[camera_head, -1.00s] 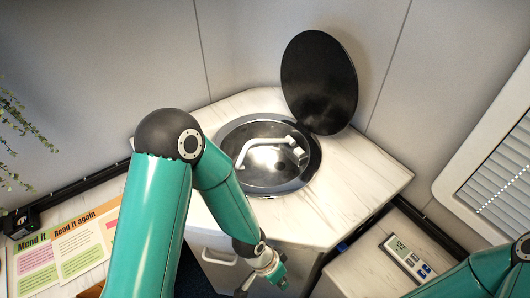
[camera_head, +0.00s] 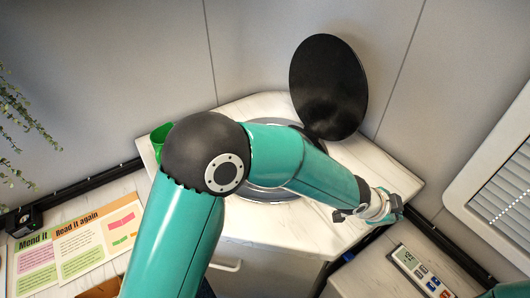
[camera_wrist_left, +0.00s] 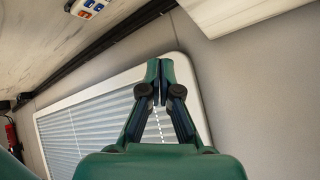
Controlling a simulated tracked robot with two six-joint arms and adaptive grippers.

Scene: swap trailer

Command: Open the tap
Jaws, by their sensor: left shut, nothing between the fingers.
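The round sink (camera_head: 270,197) is set into the pale counter, and only its front and back rim shows past my left arm. The tap is hidden behind that arm in the head view and is not in the left wrist view. The black round lid (camera_head: 328,85) stands raised behind the sink. My left gripper (camera_head: 390,213) is at the right part of the counter, to the right of the sink and apart from it. In the left wrist view the left gripper (camera_wrist_left: 157,82) is shut and empty, with the shuttered window beyond. My right gripper is out of view.
A device with a display (camera_head: 420,268) is on the lower surface at right. The window (camera_head: 505,190) is on the right wall. Printed cards (camera_head: 75,240) lie at left. A green object (camera_head: 161,135) shows behind my left elbow.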

